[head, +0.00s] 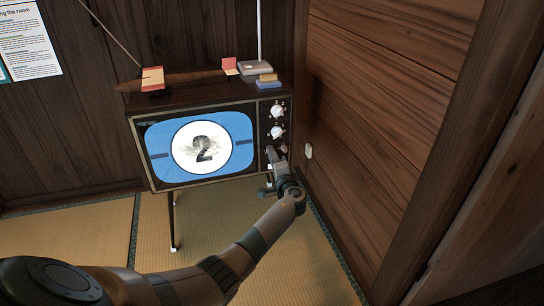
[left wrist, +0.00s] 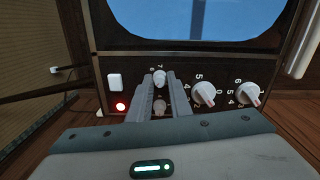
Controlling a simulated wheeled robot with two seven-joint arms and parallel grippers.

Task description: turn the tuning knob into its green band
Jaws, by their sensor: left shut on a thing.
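The old television (head: 188,105) stands against the back wall, its screen (head: 200,148) showing a dark "2" in a white circle on blue. My left gripper (head: 271,154) reaches its right-hand control panel, below two large white knobs. In the left wrist view the fingers (left wrist: 160,82) are shut on a small pale knob (left wrist: 159,77) with digits beside it, which I take as the tuning knob. I can make out no green band, and the held knob's pointer is unclear. My right gripper is not in view.
Two larger numbered knobs (left wrist: 204,94) (left wrist: 248,94) sit beside the gripper. A red lamp (left wrist: 120,106) and white switch (left wrist: 115,82) are on its other side. A wooden wall (head: 385,110) stands close to the right. Small objects and an antenna are on the television top.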

